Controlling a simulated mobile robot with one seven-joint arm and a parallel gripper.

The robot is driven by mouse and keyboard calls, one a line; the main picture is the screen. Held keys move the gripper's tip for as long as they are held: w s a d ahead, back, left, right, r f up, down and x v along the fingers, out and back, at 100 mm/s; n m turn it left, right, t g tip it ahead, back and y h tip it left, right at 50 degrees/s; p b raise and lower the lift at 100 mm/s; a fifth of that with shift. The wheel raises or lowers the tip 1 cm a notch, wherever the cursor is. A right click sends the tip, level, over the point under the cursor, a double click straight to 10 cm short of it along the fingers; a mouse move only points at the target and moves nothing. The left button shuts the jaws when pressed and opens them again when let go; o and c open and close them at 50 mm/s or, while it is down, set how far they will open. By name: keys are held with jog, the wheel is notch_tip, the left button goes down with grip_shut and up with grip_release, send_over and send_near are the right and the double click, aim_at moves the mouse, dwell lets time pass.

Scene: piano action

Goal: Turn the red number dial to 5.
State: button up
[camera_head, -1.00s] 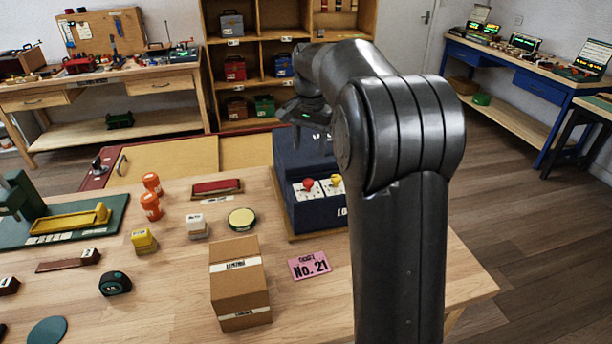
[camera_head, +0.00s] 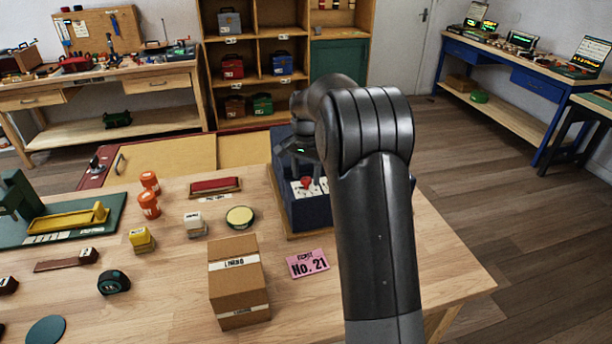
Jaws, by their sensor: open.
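The red number dial (camera_head: 306,182) sits on a white panel of the dark blue box (camera_head: 303,212) at the back right of the wooden workbench. White marks lie around the dial, but they are too small to read. My gripper (camera_head: 301,158) is open above the red dial, close to the box's raised back. I cannot tell whether it touches the dial. My arm hides the right part of the box, and the yellow dial does not show.
A cardboard box (camera_head: 237,285) and a pink "No. 21" ticket (camera_head: 307,263) lie in front of the blue box. A yellow round tin (camera_head: 240,217) and a red-topped block (camera_head: 215,186) stand to its left. Bare bench lies around the ticket.

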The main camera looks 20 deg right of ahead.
jog(key=shift+f, duration=0.45)
jog(key=c, duration=1)
